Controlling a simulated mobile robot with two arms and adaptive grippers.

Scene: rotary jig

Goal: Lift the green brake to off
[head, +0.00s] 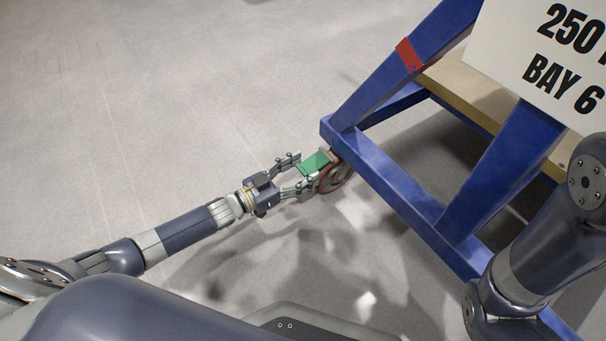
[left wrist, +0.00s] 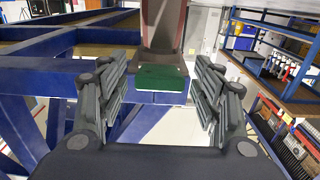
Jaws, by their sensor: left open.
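The green brake (head: 315,163) is a small flat pedal beside a caster wheel (head: 335,180) at the near corner of the blue frame. My left gripper (head: 305,171) is open, with one finger on each side of the brake. In the left wrist view the brake (left wrist: 161,78) sits centred between the spread fingers of the gripper (left wrist: 160,62), with visible gaps on both sides. A reddish caster part (left wrist: 163,25) rises behind it. I cannot tell how far the brake is tilted. My right gripper is out of view.
The blue frame (head: 400,190) carries a wooden board (head: 490,105) and a white sign (head: 535,60) reading "250" and "BAY 6". Grey floor (head: 150,100) is clear to the left. Blue shelving (left wrist: 275,40) stands at right in the left wrist view.

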